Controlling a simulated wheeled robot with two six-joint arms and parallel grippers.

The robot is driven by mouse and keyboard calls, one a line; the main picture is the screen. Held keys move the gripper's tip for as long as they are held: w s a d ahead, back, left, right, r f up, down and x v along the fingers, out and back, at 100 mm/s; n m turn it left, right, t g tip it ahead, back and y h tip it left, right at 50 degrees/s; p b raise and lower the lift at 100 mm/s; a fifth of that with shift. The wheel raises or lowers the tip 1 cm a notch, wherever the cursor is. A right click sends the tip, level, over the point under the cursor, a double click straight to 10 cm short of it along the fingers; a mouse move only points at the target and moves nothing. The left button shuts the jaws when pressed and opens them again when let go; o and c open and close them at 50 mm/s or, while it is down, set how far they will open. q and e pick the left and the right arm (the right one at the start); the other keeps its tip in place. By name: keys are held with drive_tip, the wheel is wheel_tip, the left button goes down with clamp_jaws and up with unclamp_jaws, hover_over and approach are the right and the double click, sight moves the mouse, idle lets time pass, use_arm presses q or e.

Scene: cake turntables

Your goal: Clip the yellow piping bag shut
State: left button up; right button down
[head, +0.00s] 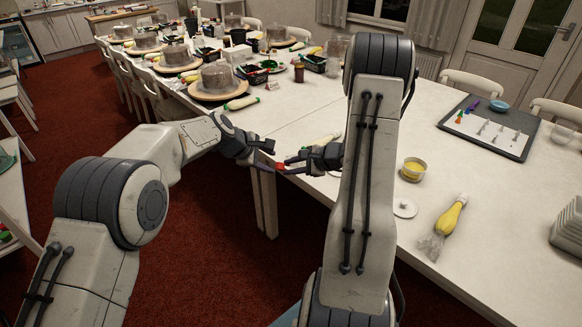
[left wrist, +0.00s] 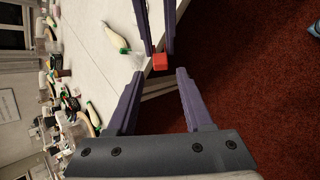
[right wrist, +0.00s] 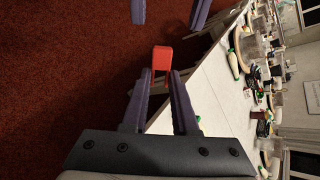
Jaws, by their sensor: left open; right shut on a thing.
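The yellow piping bag (head: 451,217) lies on the white table at the right of the head view. Its clear, crumpled end (head: 431,246) points toward the near edge. My right gripper (head: 284,167) is shut on a small red block-like piece (right wrist: 162,57), perhaps a clip, off the table's near-left edge. The red piece also shows in the left wrist view (left wrist: 160,61). My left gripper (head: 265,156) is open and empty, facing the right gripper, with the red piece just in front of its fingers. Both grippers are well left of the bag.
A bowl of yellow filling (head: 413,169) and a white disc (head: 404,208) lie near the bag. A dark tray with nozzles (head: 488,128) is farther back. Turntables with covered cakes (head: 217,80) line the far table. My right arm hides part of the near table.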

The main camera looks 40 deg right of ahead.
sight(277, 165)
use_arm(q)
drive_tip(key=shift+x, duration=2.2)
drive_tip(key=shift+c, duration=0.3)
clamp_jaws()
use_arm(e)
drive_tip(key=c, duration=0.6)
unclamp_jaws()
drive_tip(key=v, duration=0.8)
